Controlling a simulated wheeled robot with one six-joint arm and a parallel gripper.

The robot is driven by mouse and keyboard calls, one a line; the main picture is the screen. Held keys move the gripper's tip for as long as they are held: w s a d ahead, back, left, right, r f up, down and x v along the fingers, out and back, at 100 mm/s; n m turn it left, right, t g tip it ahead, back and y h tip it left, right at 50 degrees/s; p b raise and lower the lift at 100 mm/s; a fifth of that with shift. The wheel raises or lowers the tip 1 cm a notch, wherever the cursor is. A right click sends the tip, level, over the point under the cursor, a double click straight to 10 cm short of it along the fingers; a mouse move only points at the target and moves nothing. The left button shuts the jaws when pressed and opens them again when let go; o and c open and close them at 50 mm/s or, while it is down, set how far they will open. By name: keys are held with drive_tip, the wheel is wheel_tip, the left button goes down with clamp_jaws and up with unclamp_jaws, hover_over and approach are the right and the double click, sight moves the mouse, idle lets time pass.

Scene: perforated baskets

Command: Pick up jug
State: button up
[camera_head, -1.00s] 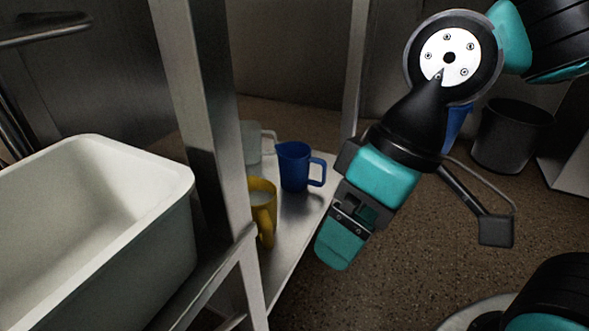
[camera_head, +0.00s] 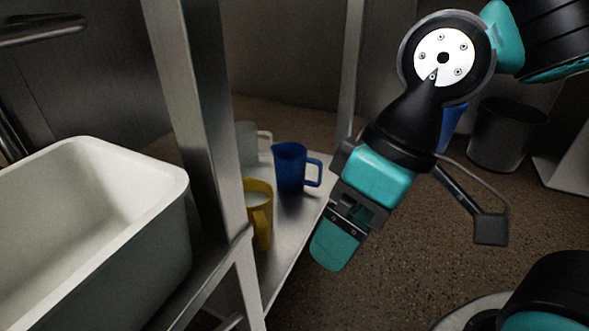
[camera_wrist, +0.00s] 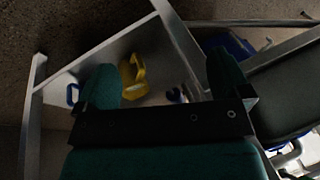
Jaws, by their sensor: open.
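Three jugs stand upright on the low metal shelf (camera_head: 285,232): a blue jug (camera_head: 290,168), a yellow jug (camera_head: 260,212) in front, and a pale jug (camera_head: 246,143) behind, partly hidden by the steel post. My gripper (camera_head: 330,250) is to the right of the jugs, near the shelf's right edge, pointing down and touching none of them. In the wrist view its two fingers (camera_wrist: 165,82) are apart and empty. The yellow jug (camera_wrist: 128,80) shows between them, partly behind the left finger. A blue piece (camera_wrist: 72,95), seemingly the blue jug, shows left of that finger.
A steel post (camera_head: 195,110) and frame stand between the jugs and a white basin (camera_head: 165,215) at the left. A dark bin (camera_head: 508,138) stands on the floor at the back right. The speckled floor (camera_head: 400,270) right of the shelf is mostly clear.

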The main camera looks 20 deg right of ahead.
drive_tip(key=w+r+m+p, duration=0.4)
drive_tip(key=w+m+p, duration=0.1)
drive_tip(key=w, duration=0.1)
drive_tip(key=m+t+p, duration=0.3)
drive_tip(key=m+p, duration=0.7)
drive_tip(key=m, duration=1.5)
hover_over(291, 158)
drive_tip(key=s+d, duration=0.1)
drive_tip(key=s, duration=0.3)
wheel_tip(291, 158, down, 13)
drive_tip(key=b+x, duration=0.2)
drive_tip(key=x, duration=0.1)
drive_tip(key=b+x, duration=0.1)
drive_tip(key=b, duration=0.1)
drive_tip(key=shift+s+f, duration=0.25)
drive_tip(key=shift+f, duration=0.2)
drive_tip(key=shift+w+a+f, duration=0.15)
drive_tip(key=shift+a+f, duration=0.1)
drive_tip(key=shift+f, duration=0.1)
drive_tip(key=shift+r, duration=0.1)
